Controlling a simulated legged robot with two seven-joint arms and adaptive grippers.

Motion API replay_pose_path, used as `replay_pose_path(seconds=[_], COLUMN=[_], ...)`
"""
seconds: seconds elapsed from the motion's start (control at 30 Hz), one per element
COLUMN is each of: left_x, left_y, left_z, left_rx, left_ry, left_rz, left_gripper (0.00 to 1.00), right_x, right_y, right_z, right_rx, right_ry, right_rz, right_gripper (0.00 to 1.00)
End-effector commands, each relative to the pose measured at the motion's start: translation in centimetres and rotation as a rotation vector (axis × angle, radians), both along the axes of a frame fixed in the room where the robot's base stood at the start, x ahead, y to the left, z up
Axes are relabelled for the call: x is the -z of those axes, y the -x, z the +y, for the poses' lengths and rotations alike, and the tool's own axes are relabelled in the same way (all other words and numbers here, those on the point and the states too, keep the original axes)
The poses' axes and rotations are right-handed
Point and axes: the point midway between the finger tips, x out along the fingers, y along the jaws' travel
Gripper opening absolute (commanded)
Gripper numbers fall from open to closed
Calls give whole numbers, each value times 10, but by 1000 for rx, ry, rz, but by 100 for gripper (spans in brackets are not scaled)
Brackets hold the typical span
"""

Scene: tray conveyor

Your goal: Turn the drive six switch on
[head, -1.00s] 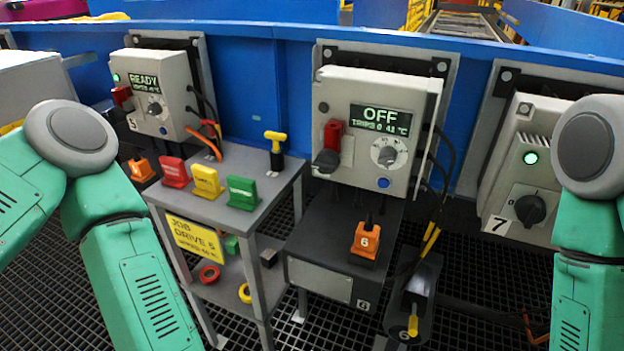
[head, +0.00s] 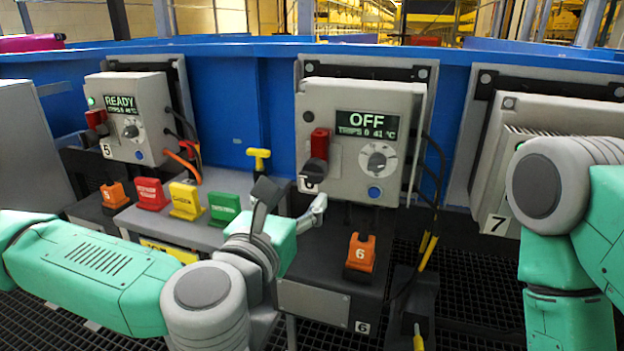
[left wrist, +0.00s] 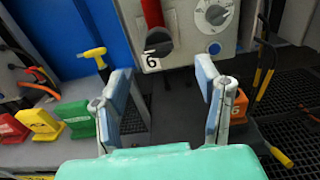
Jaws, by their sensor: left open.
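The drive six box (head: 352,106) is a light grey cabinet in the middle of the head view, with a display (head: 366,124) reading OFF. On its left side is a switch with a red part (head: 320,144) above a black handle (head: 314,171). The handle also shows in the left wrist view (left wrist: 158,41), just above a 6 label. A rotary dial (head: 378,160) and a blue button (head: 374,192) sit to its right. My left gripper (head: 292,200) is open and empty, below and in front of the switch, apart from it. My right gripper is out of view.
An orange block marked 6 (head: 360,252) stands on the dark ledge below the box. Red (head: 150,194), yellow (head: 186,200) and green (head: 224,208) blocks and a yellow T-handle (head: 258,158) are on the grey stand to the left. Cables hang right of the box.

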Motion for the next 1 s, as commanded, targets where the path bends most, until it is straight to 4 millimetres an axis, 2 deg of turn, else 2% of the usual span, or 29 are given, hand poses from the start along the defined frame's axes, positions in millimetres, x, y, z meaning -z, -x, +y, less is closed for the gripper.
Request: replay_pose_path(seconds=[0.2, 0.4, 0.6, 0.9, 0.97, 1.0], left_x=[3, 2, 1, 1, 1, 1], left_y=[-46, -77, -92, -93, -93, -93], left_z=[-13, -24, -28, -29, -29, -29], left_rx=[-2, 0, 1, 2, 2, 2], left_ry=[1, 0, 0, 0, -1, -1], left_rz=[-1, 0, 1, 1, 1, 1], left_gripper=[58, 58, 58, 58, 37, 23], right_x=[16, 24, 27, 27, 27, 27], right_y=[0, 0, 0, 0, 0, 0], right_z=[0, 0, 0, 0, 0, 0], right_rx=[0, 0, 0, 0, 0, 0], right_ry=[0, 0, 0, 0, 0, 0], right_rz=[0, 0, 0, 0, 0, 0], right_gripper=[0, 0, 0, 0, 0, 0])
